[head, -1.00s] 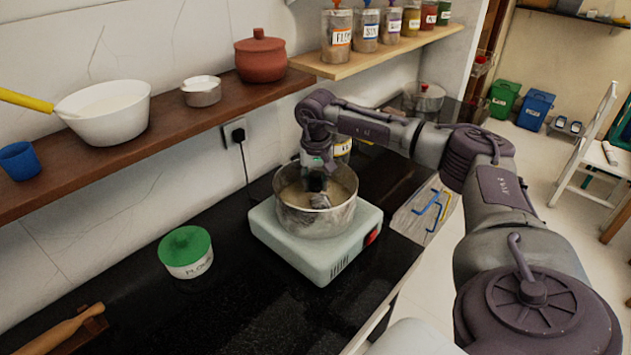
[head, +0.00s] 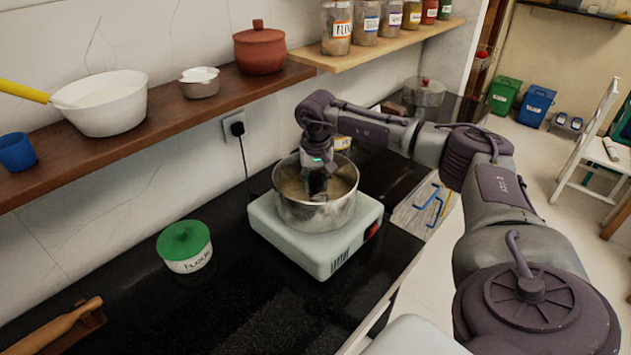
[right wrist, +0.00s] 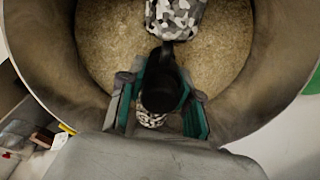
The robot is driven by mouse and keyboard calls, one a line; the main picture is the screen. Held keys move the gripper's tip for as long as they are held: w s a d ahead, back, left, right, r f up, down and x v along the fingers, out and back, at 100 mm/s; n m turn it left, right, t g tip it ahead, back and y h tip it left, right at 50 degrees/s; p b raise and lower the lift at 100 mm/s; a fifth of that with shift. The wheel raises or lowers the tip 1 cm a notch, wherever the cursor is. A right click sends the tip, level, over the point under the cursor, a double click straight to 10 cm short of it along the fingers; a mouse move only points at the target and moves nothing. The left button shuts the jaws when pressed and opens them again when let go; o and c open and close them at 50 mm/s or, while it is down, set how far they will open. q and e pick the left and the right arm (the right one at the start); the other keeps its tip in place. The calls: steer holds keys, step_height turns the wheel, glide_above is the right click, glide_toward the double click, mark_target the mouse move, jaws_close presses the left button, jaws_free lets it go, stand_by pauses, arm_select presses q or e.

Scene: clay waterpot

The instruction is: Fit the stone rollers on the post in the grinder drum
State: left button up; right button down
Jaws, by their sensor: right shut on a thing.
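The grinder drum (head: 318,216) is an open steel pot on a pale base unit (head: 318,252) with a red switch. My right gripper (head: 317,190) points down inside the drum. In the right wrist view, its teal fingers (right wrist: 160,105) are shut around the black centre piece of the stone rollers. The rollers are speckled black, grey and white; one (right wrist: 176,17) shows at the top of that view, and part of the other shows below the black piece. The drum wall (right wrist: 50,60) and its grainy tan floor surround them. The post is hidden, so I cannot tell whether the rollers are around it. My left gripper is out of view.
A green-lidded flour tub (head: 185,246) stands on the black counter left of the grinder. A rolling pin (head: 52,328) lies at front left. Blue and yellow tools (head: 430,208) lie right of the base. A wooden shelf (head: 150,136) with a white pan runs along the wall.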

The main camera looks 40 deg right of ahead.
steer(key=shift+w+f+b, duration=0.1)
steer(key=shift+f+b, duration=0.2)
steer(key=shift+f, duration=0.3)
stand_by(0.9)
steer(key=c, duration=0.7)
jaws_free()
steer(key=shift+c, duration=0.2)
steer(key=shift+f, duration=0.1)
steer(key=o, duration=0.5)
steer(key=shift+o, duration=0.2)
step_height(320, 180, up, 16)
steer(key=p, duration=1.1)
steer(key=shift+f, duration=0.25)
